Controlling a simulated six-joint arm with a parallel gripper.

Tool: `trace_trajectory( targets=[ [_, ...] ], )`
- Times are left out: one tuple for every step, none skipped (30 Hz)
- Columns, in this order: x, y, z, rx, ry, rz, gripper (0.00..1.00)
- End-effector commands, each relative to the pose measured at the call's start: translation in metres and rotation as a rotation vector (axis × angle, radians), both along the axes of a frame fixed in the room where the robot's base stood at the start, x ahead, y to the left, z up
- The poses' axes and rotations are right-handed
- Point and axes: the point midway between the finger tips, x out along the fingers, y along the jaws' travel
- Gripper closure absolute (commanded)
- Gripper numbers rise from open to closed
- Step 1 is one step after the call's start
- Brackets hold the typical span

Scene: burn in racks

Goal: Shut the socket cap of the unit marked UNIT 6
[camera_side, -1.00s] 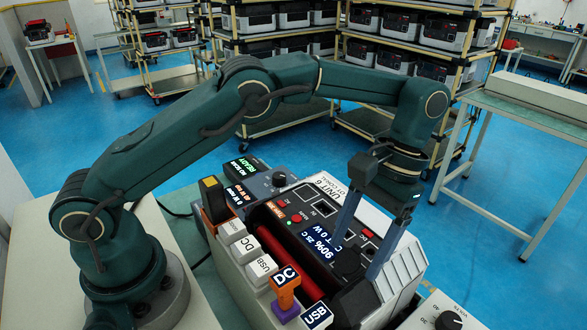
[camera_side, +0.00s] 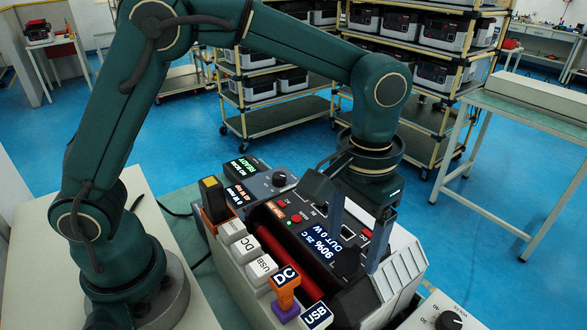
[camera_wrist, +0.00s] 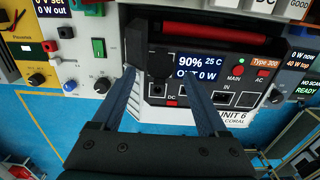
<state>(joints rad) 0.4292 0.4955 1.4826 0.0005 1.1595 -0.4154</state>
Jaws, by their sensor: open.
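The unit marked UNIT 6 (camera_wrist: 235,113) shows a display (camera_wrist: 199,68) reading 90%, 25 C and OUT 0 W. In the side view its display (camera_side: 321,247) faces up and its name is hidden behind my wrist. In the side view my gripper (camera_side: 354,250) points down over the unit; contact cannot be told.
A red handle bar (camera_wrist: 212,29) runs along the unit's edge. White DC and USB plug blocks (camera_side: 262,268) line its near left side. Another panel with READY (camera_side: 245,172) stands behind, and a dial box (camera_side: 442,315) at the lower right. Shelves of units fill the back.

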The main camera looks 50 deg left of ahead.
Motion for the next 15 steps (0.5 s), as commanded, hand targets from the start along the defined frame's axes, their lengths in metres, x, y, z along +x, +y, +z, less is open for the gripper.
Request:
trace_trajectory(
  targets=[
    [0.001, 0.0, 0.008, -0.002, -0.004, 0.0, 0.23],
    [0.001, 0.0, 0.013, -0.002, -0.004, 0.001, 0.23],
    [0.001, 0.0, 0.018, -0.002, -0.004, 0.001, 0.23],
    [0.001, 0.0, 0.023, -0.002, -0.004, 0.001, 0.23],
    [0.001, 0.0, 0.028, -0.001, -0.003, 0.001, 0.23],
    [0.001, 0.0, 0.034, -0.001, -0.002, 0.001, 0.23],
    [0.001, 0.0, 0.04, -0.002, -0.003, 0.001, 0.23],
    [0.004, 0.006, 0.04, 0.0, -0.001, 0.021, 0.23],
    [0.008, 0.013, 0.04, 0.0, -0.001, 0.048, 0.23],
    [0.01, 0.018, 0.041, -0.001, -0.002, 0.066, 0.23],
    [0.012, 0.024, 0.041, 0.0, -0.001, 0.086, 0.23],
    [0.015, 0.031, 0.041, 0.0, -0.001, 0.11, 0.23],
    [0.017, 0.037, 0.041, -0.001, -0.001, 0.128, 0.23],
    [0.019, 0.042, 0.041, -0.001, 0.001, 0.147, 0.23],
    [0.02, 0.05, 0.04, 0.0, 0.005, 0.171, 0.23]
  ],
)
